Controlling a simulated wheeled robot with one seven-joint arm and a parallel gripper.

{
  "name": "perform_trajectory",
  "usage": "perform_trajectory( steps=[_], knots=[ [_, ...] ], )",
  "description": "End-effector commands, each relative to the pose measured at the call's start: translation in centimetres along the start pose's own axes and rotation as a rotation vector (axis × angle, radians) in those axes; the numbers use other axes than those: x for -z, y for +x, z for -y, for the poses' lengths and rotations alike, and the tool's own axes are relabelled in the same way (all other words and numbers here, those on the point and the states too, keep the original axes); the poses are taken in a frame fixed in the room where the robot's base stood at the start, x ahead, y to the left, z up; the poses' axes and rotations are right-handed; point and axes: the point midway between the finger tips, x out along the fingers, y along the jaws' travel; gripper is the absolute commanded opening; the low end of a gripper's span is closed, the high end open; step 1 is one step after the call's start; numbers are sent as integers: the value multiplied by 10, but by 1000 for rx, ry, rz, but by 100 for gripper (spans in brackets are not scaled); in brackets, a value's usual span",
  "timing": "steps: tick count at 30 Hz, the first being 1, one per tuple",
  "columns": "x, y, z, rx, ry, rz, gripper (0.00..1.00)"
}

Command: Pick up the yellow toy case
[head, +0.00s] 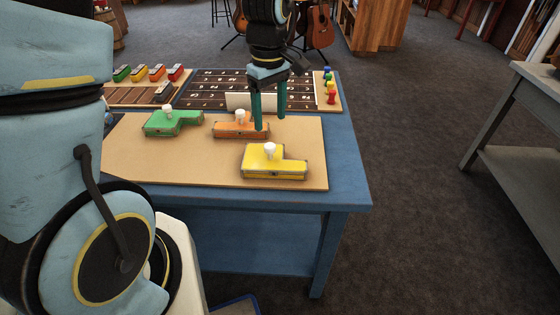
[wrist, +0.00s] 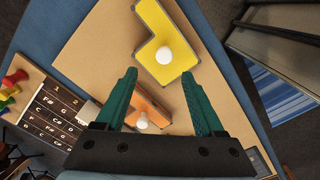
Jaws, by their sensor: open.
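The yellow toy case (head: 275,169) is L-shaped with a white knob on top. It lies on the tan board at the front right of the blue table, and it also shows in the wrist view (wrist: 168,30). My gripper (head: 269,127) is open, pointing down, above the board behind the yellow case, near the orange case. In the wrist view my gripper (wrist: 163,78) has its two green fingers spread with nothing held between them. The yellow case lies beyond the fingertips, apart from them.
An orange case (head: 228,130) and a green case (head: 160,124) with white knobs lie on the tan board (head: 130,165). Behind are a dark lettered board (head: 205,85), colored pegs (head: 329,88) and small colored blocks (head: 148,73). The board's front left is bare. A grey table (head: 535,90) stands right.

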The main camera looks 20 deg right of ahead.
Motion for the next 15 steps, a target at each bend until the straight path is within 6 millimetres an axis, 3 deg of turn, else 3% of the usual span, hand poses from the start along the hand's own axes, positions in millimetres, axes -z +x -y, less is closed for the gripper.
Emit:
perform_trajectory(
  steps=[6,15],
  knots=[
    [-1,31,1,4,0,3,70],
    [-3,54,6,6,1,5,70]
  ],
)
